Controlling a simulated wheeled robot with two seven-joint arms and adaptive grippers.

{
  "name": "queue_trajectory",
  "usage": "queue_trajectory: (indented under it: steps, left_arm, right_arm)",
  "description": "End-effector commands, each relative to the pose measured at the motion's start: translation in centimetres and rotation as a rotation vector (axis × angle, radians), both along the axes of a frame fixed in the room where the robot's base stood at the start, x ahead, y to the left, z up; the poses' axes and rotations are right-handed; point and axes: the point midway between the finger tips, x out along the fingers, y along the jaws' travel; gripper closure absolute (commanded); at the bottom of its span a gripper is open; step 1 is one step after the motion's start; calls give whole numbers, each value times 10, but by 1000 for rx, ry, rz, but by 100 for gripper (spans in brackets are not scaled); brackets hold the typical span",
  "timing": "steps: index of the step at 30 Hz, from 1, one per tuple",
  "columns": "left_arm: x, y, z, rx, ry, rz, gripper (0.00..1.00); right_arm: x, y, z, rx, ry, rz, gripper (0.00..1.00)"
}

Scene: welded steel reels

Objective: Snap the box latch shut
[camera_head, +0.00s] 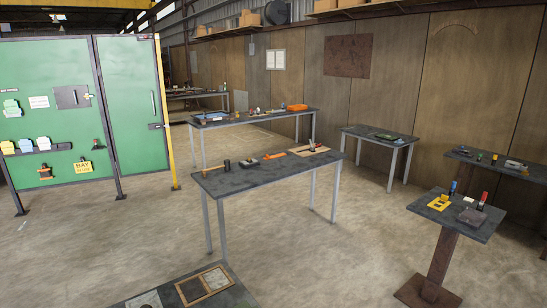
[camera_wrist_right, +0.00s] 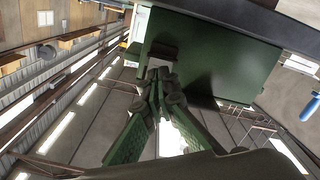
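A grey square box-like plate (camera_head: 72,97) with a small dark fitting at its right edge is mounted on the green panel (camera_head: 50,75) in the head view. It may be the latch box, but it is too small to tell whether a latch is open or shut. Neither gripper shows in the head view. In the right wrist view my right gripper (camera_wrist_right: 160,75) shows as dark jointed fingers with green textured parts. Its tips overlap a large dark green surface behind, and contact cannot be told. I see nothing held, and the finger gap is unclear.
A dark-topped table (camera_head: 255,176) with tools stands mid-room. A pedestal table (camera_head: 470,232) at right bears a yellow piece (camera_head: 439,202) and a grey block (camera_head: 472,216). A low dark surface (camera_head: 160,292) lies at the front. Open concrete floor lies between.

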Motion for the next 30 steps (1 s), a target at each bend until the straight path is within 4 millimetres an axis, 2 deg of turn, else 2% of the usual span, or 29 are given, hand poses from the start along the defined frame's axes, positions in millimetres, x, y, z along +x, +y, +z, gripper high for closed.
queue_trajectory:
  steps: [11, 22, 30]
  left_arm:
    - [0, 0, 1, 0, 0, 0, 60]
    - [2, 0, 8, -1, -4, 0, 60]
    - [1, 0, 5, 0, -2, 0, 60]
  right_arm:
    - [1, 1, 2, 1, -2, 0, 100]
    - [7, 5, 12, 1, -2, 0, 100]
    - [7, 5, 5, 1, 0, 0, 100]
